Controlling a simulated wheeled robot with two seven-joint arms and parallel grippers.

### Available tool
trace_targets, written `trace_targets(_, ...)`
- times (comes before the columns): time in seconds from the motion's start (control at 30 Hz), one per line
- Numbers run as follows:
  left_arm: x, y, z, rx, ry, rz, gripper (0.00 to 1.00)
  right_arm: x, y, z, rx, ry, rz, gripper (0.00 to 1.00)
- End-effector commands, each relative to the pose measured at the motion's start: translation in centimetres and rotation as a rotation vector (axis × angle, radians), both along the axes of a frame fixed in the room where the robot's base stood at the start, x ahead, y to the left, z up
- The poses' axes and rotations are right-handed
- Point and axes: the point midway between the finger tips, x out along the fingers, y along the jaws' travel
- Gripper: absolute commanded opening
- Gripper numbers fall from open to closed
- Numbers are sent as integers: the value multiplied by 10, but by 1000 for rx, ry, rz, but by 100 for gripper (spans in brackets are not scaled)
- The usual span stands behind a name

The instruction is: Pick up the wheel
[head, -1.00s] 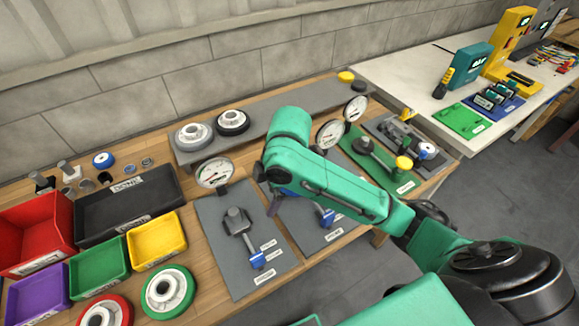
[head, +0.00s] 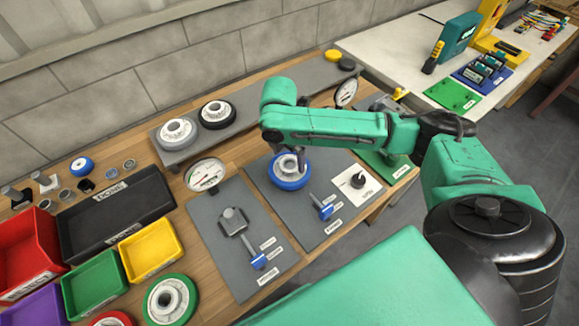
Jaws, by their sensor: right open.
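A blue-rimmed wheel (head: 289,181) with a pale hub lies on a grey plate (head: 278,204) in the middle of the bench. My right gripper (head: 290,153) is open and points down right over this wheel's hub. The green arm and wrist hide the far part of the plate and some of the fingers, so I cannot tell if they touch the hub. Other wheels are a grey one (head: 177,132) and a black one (head: 217,113) on the raised shelf, and a green-rimmed one (head: 153,305) and a red-rimmed one (head: 113,319) at the front left. My left gripper is out of view.
A dial gauge (head: 205,174) stands left of the wheel, another (head: 346,93) behind my arm. A blue-handled clamp (head: 324,210) lies on the wheel's plate. A black tray (head: 113,210) and coloured bins are at left.

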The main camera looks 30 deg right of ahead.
Motion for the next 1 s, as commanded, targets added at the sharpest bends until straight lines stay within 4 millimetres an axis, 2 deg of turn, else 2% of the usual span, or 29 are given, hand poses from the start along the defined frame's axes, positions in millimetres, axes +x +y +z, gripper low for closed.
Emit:
trace_targets(0.03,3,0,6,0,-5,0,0,-1,-3,-7,-2,4,-3,100)
trace_targets(0.13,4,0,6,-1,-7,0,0,0,-4,-22,1,1,0,100)
trace_targets(0.37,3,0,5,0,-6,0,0,1,-4,-26,0,-1,1,100)
trace_targets(0.4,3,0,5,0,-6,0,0,1,-4,-26,0,-1,1,85)
trace_targets(0.57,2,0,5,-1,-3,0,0,1,-4,-26,0,-1,1,23)
trace_targets(0.6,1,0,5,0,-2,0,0,1,-4,-26,0,-1,1,8)
trace_targets(0.63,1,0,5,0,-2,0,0,1,-4,-26,0,-1,1,0)
trace_targets(1.0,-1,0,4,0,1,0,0,2,-3,-18,3,-4,1,0)
